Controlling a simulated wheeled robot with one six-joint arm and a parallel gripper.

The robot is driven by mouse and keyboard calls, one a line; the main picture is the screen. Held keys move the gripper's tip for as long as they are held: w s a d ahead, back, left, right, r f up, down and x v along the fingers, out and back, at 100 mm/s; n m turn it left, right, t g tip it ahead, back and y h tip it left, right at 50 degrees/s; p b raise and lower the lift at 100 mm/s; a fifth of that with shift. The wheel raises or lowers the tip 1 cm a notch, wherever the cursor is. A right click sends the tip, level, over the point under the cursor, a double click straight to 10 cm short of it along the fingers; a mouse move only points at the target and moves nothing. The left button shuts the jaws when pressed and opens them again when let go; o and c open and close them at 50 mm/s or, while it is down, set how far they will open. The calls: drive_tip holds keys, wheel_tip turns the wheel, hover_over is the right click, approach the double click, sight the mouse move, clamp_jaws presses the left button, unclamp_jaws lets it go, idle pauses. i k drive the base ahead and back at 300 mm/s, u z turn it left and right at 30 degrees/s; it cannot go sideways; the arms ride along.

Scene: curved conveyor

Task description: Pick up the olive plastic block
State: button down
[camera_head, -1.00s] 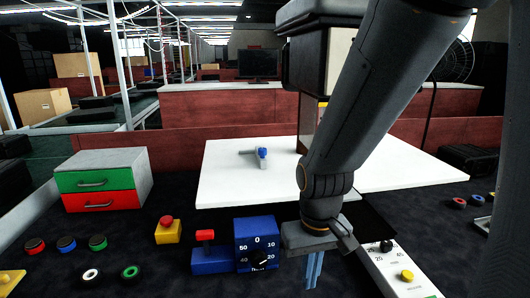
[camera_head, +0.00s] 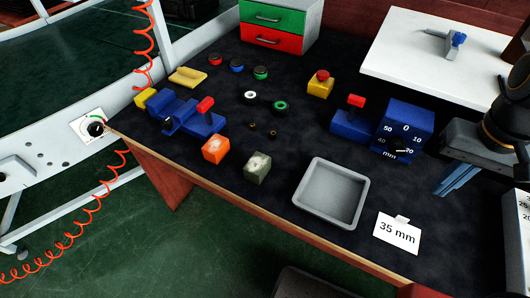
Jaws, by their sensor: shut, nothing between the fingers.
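The olive plastic block (camera_head: 257,168) is a small, dull green cube with a pale, worn patch on top. It sits on the black table mat near the table's front edge, left of a grey tray. My gripper (camera_head: 448,190) is at the right side of the view, with its blue fingers pointing down. It is shut and empty, well to the right of the block, beyond the grey tray. Part of my arm is cut off by the right picture edge.
An orange block (camera_head: 216,149) sits close left of the olive block. The empty grey tray (camera_head: 308,199) and a "35 mm" card (camera_head: 396,236) lie between block and gripper. A blue dial box (camera_head: 405,122) stands beside my gripper. Small rings (camera_head: 280,106) lie behind the blocks.

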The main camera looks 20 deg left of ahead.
sight(258, 165)
drive_tip(key=u, duration=1.65)
